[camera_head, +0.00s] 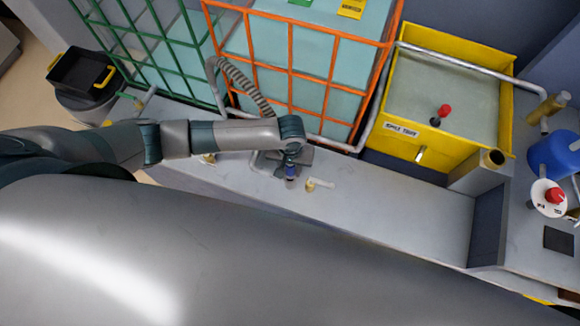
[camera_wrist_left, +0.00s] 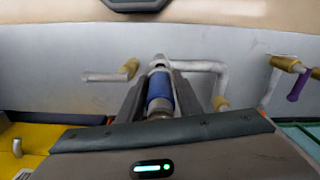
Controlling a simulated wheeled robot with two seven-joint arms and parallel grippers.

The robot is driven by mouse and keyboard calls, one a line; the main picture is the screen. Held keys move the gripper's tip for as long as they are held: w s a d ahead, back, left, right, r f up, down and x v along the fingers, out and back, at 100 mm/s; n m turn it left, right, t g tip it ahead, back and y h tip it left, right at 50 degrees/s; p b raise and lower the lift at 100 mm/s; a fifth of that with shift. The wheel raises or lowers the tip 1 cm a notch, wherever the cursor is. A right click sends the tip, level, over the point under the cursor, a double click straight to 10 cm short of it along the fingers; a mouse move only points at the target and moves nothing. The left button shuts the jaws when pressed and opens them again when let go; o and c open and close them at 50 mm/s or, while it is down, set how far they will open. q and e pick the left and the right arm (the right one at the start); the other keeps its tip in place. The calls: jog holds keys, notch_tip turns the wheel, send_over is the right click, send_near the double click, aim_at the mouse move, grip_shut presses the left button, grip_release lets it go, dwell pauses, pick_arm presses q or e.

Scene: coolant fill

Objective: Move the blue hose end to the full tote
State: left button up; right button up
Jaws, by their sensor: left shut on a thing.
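My left gripper (camera_head: 290,168) is over the grey bench, in front of the orange-caged tote (camera_head: 330,75). It is shut on the blue hose end (camera_head: 291,173). In the left wrist view the blue hose end (camera_wrist_left: 160,90) stands between the two dark fingers. Its tip meets or overlaps a pale pipe fitting (camera_wrist_left: 196,66); I cannot tell if they are joined. A ribbed grey hose (camera_head: 242,84) hangs by the orange cage's left edge. A green-caged tote (camera_head: 150,40) stands to the left. Which tote is full is not clear. My right gripper is out of view.
A brass-ended valve (camera_head: 318,184) lies close to the right of my gripper. The yellow spill tray (camera_head: 445,100) is at the right, with a pipe around it. A blue container (camera_head: 555,155) is at the far right. The bench (camera_head: 410,210) is clear between.

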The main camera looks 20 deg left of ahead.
aim_at(290, 173)
pick_arm(q)
jog(key=shift+p, duration=0.4)
dwell(0.8)
jog(key=shift+f+b, duration=0.7)
jog(key=shift+f, duration=1.05)
jog(key=shift+r, duration=0.3)
dwell(0.3)
jog(key=shift+r+p, duration=0.7)
jog(key=shift+r, duration=0.45)
jog(key=shift+f+b, duration=0.45)
jog(key=shift+f, duration=0.95)
dwell(1.6)
jog(key=o, duration=0.9)
